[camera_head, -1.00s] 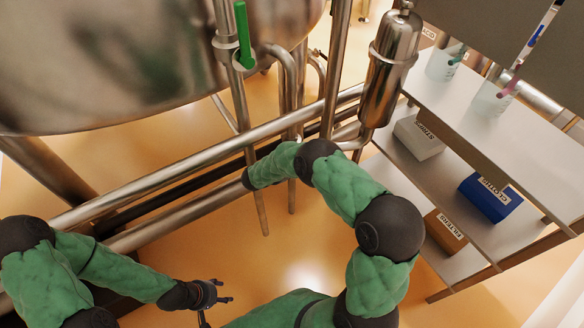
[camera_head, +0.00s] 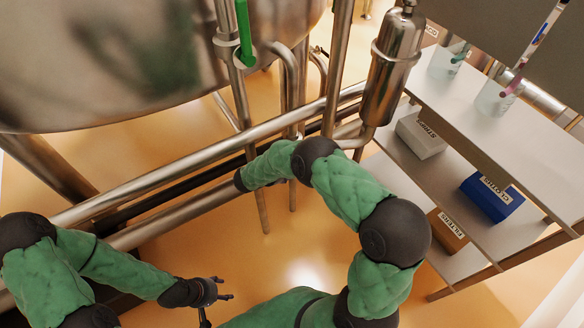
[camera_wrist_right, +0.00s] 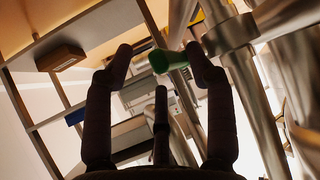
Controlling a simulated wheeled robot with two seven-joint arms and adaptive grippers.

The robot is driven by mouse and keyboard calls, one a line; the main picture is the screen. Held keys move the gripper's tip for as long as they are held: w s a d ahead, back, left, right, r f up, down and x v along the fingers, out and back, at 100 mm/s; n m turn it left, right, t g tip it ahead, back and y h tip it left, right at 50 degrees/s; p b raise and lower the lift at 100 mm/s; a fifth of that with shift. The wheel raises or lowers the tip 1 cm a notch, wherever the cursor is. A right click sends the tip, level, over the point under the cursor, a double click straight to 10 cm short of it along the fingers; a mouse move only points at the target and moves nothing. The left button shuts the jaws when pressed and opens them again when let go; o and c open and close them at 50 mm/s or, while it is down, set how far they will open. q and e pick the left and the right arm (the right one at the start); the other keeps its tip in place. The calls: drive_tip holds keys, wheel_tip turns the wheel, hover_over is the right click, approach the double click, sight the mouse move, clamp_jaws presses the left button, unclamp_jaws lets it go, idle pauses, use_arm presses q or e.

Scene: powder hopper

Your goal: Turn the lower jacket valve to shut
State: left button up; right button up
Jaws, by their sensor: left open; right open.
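In the head view a green lever handle (camera_head: 243,34) hangs along a steel vertical pipe beside the tank. My right arm reaches in to the pipes below it; its gripper is hidden there. In the right wrist view my right gripper (camera_wrist_right: 158,68) is open, with dark fingers spread. A green handle (camera_wrist_right: 168,61) shows end-on between the two upper fingertips, close to the right one. I cannot tell whether they touch, or whether this is the lower valve's handle. My left gripper (camera_head: 225,289) is open and empty over the floor.
A large steel tank (camera_head: 130,60) fills the upper left. Slanted pipes (camera_head: 190,165) cross in front of it. A steel cylinder (camera_head: 388,78) stands right of the valve pipe. A shelf rack (camera_head: 465,115) at right holds labelled boxes and beakers. The orange floor is open at lower middle.

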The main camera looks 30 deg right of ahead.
drive_tip(key=v, duration=0.8)
